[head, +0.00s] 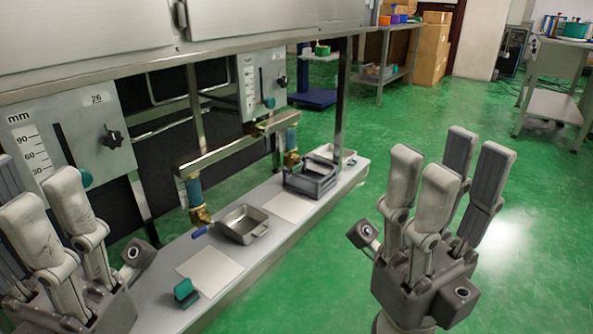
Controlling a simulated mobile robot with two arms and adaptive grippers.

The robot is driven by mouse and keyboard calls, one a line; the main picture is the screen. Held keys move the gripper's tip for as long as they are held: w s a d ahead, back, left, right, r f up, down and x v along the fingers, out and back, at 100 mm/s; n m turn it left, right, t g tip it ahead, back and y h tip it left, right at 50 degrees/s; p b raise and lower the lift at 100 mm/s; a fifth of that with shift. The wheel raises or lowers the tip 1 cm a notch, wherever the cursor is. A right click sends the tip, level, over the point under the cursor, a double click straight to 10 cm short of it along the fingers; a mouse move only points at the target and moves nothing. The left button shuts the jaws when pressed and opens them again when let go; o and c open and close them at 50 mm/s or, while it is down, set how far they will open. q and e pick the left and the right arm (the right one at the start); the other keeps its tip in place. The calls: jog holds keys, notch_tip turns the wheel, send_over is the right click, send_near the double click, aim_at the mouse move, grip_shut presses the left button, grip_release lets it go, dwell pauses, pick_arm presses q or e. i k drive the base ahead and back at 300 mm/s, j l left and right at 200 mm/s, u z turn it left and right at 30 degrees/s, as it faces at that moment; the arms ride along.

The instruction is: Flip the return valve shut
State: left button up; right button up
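A brass valve (199,214) with a blue lever (197,232) sits at the lower end of a teal-sleeved pipe, above the grey shelf. The lever points down and to the left. A second brass fitting (291,157) sits under another teal-sleeved pipe farther back; its lever cannot be made out. I cannot tell which one is the return valve. My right gripper (442,178) is open and empty, raised over the green floor, right of the shelf. My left gripper (38,196) is at the lower left, partly cut off by the frame, open and empty, apart from the valve.
The grey shelf (262,237) bears a metal tray (243,224), a dark crate (311,178), pale sheets (210,270) and a small green item (186,292). Gauge panels with black knobs (112,138) stand behind. The green floor at right is free; a cart (553,104) stands far back.

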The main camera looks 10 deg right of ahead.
aim_at(266, 131)
jog(key=i+j+u, duration=0.1)
jog(key=i, duration=0.35)
jog(key=i+j+u, duration=0.15)
jog(key=i, duration=0.3)
jog(key=j, duration=0.1)
